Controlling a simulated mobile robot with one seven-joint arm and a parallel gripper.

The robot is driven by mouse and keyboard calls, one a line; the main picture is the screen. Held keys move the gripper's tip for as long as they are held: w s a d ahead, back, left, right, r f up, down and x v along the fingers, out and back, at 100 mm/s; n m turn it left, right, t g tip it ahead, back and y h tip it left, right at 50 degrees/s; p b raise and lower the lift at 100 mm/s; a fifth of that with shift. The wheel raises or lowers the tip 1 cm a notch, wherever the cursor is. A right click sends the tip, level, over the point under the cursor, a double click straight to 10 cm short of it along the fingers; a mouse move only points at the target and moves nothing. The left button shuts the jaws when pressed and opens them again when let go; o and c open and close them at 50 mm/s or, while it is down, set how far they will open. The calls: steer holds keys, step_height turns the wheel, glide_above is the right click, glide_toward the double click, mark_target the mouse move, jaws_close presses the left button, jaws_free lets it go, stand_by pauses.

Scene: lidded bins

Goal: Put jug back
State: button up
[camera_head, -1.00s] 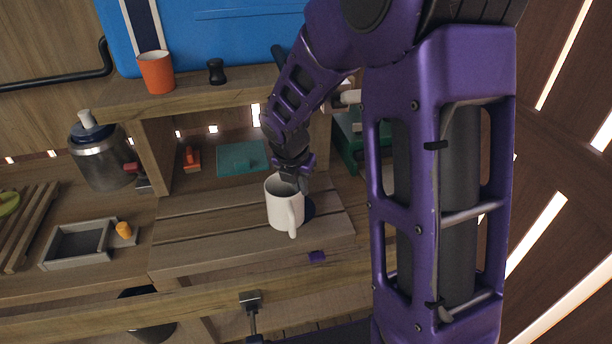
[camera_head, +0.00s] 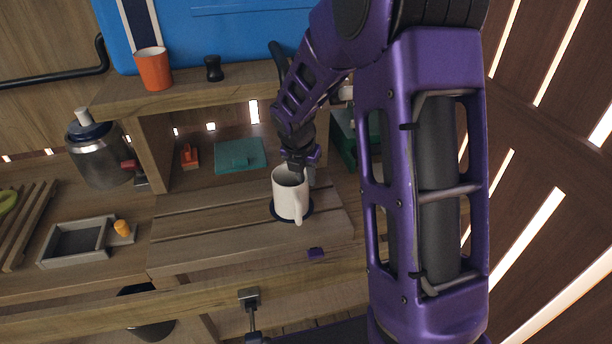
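A white jug (camera_head: 289,201) with a handle facing the front stands upright, over a dark round mat (camera_head: 309,209) on the slatted wooden board. I cannot tell whether its base touches the mat. My gripper (camera_head: 298,168) is at the far rim of the jug, coming down from above. Its fingertips are partly hidden behind and inside the rim, and it appears closed on the jug's wall.
An orange cup (camera_head: 154,69) and a small black item (camera_head: 214,69) stand on the shelf above. A metal canister (camera_head: 99,155) stands at left, with a grey tray (camera_head: 75,241) in front. The board left of the jug is clear.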

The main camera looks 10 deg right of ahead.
steer(key=shift+o, duration=0.6)
steer(key=shift+r, duration=0.3)
steer(key=p+v, duration=0.2)
steer(key=v, duration=0.9)
steer(key=shift+a+r, duration=0.15)
steer(key=shift+r, duration=0.2)
steer(key=shift+s, duration=0.1)
